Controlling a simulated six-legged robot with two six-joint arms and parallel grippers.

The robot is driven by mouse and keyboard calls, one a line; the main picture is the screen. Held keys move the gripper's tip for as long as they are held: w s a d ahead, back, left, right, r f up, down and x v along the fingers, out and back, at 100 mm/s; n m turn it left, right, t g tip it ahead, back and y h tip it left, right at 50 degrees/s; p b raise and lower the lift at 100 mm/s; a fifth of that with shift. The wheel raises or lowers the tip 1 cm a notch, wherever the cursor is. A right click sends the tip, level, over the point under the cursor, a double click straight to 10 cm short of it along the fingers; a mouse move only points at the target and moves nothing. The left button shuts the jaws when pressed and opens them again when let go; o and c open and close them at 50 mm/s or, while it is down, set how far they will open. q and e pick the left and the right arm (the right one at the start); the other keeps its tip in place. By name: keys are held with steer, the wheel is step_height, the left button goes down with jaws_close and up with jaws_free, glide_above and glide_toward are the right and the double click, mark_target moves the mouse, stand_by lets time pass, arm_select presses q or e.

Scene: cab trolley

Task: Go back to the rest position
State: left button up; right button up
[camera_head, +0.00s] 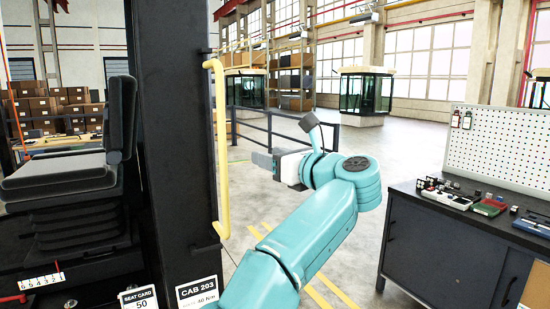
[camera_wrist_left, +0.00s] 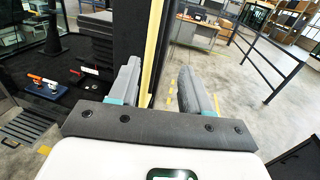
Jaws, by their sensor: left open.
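My left gripper (camera_head: 264,161) is at the end of my teal arm in the head view, raised in front of the cab and pointing left toward the yellow grab handle (camera_head: 221,150). A gap shows between its tips and the handle. In the left wrist view the two grey fingers of the left gripper (camera_wrist_left: 160,78) are spread apart, with nothing held. The yellow handle (camera_wrist_left: 153,45) appears beyond and between them there. My right gripper is in neither view.
A black cab post (camera_head: 175,130) and a dark seat (camera_head: 65,170) stand at left. A dark workbench (camera_head: 440,240) with a pegboard (camera_head: 500,145) and tools is at right. A railing (camera_head: 270,130) crosses behind. Open floor lies between the cab and bench.

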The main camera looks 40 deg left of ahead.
arm_select(q)
steer(key=w+a+f+m+t, duration=0.15)
steer(key=w+f+m, duration=0.3)
steer(key=f, duration=0.65)
steer(key=w+a+f+m+t, duration=0.1)
steer(key=w+a+f+m, duration=0.25)
steer(key=f+m, duration=0.45)
steer(key=d+f+m+t+h, duration=0.35)
steer(key=f+m, duration=0.35)
steer(key=f, duration=0.7)
steer(key=d+f+m+t+h, duration=0.2)
steer(key=d+f+m+h, duration=0.4)
steer(key=f, duration=0.8)
steer(key=s+d+f+m+g+h, duration=0.2)
steer(key=s+d+f+m+h, duration=0.3)
steer(key=s+f, duration=0.35)
steer(key=s+d+f+m+g+h, duration=0.2)
steer(key=s+d+f+m+g, duration=0.1)
steer(key=s+d+f+m, duration=0.55)
steer(key=s+d+f+m+g+h, duration=0.2)
steer(key=s+m, duration=0.3)
steer(key=s, duration=0.5)
steer(key=s+d+f+m+g+h, duration=0.2)
steer(key=s+d+m+g, duration=0.3)
steer(key=s, duration=0.5)
steer(key=shift+h, duration=0.45)
steer(key=shift+f, duration=0.15)
steer(key=shift+c, duration=0.5)
